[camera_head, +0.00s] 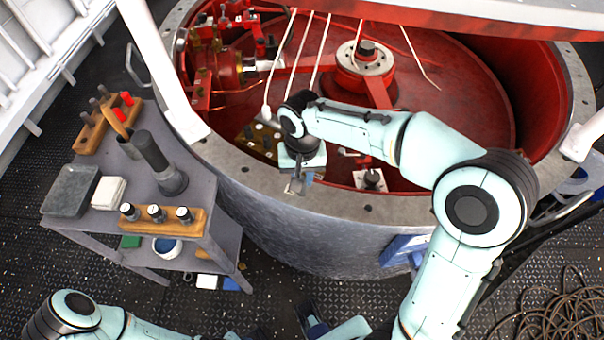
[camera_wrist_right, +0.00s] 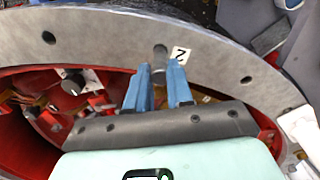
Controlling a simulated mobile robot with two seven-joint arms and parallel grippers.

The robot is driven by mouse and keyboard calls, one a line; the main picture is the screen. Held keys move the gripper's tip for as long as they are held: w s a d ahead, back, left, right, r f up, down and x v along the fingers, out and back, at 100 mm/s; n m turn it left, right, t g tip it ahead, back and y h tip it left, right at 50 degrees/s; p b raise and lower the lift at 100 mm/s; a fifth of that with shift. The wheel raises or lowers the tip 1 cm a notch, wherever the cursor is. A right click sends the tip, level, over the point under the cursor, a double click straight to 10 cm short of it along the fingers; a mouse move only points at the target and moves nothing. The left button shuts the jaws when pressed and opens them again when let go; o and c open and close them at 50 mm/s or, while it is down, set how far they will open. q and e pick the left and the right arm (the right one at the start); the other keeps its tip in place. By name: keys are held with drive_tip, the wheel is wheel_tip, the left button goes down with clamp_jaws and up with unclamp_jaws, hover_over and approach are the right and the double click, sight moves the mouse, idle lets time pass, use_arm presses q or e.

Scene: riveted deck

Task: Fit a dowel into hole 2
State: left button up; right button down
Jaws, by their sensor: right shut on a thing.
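My right gripper (camera_head: 296,186) is at the front rim of the round vessel, with its blue fingers pointing down. In the wrist view its fingers (camera_wrist_right: 159,88) are shut on a grey dowel (camera_wrist_right: 159,60), whose far end meets the rim picture beside a white label reading 2 (camera_wrist_right: 180,55). Hole 2 itself is hidden or merges with the dowel; I cannot tell whether the dowel has entered it. My left arm lies along the bottom left of the head view; blue and dark parts at the bottom middle may be its gripper, but its jaws are unclear.
The grey flange rim (camera_head: 330,205) has other open holes (camera_head: 367,208). A grey cart (camera_head: 205,190) at left carries a wooden rack (camera_head: 182,228) with several dark-topped pegs, a dark cylinder (camera_head: 152,150) and a grey box (camera_head: 70,190). Coiled cable (camera_head: 560,315) lies on the right floor.

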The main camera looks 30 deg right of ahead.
drive_tip(key=shift+f+b, duration=0.7)
drive_tip(key=shift+f, duration=0.4)
idle(0.6)
drive_tip(key=c, duration=0.9)
unclamp_jaws()
wheel_tip(320, 180, up, 13)
drive_tip(key=shift+r+p, duration=0.2)
drive_tip(key=shift+p, duration=1.05)
